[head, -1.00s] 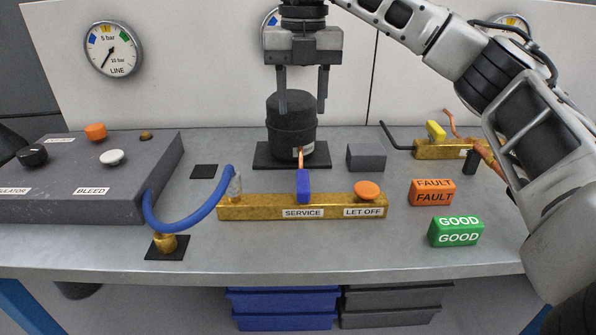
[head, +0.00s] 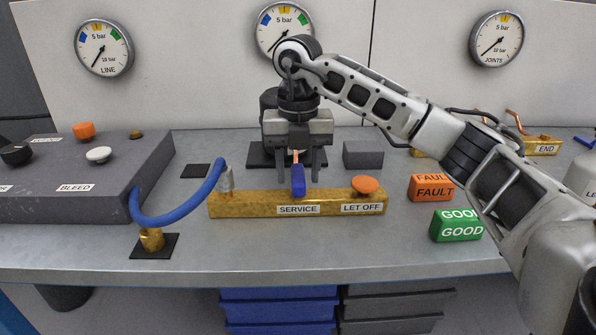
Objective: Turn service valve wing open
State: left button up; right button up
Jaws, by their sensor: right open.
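The service valve wing is a blue lever (head: 298,181) standing on the brass manifold (head: 240,204), above its SERVICE label. My right gripper (head: 302,176) points down over the manifold, with one finger on each side of the blue wing. Its jaws are open, and I see a gap between the wing and the right finger. Whether a finger touches the wing I cannot tell. An orange LET OFF knob (head: 365,184) sits on the same manifold to the right. My left gripper is not in view.
A blue hose (head: 178,217) joins the manifold's left end. A grey panel (head: 90,207) with knobs stands at left. An orange FAULT block (head: 431,188), a green GOOD block (head: 456,226) and a grey block (head: 363,154) stand to the right.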

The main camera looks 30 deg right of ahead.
jog(key=shift+f, duration=0.15)
grip_shut()
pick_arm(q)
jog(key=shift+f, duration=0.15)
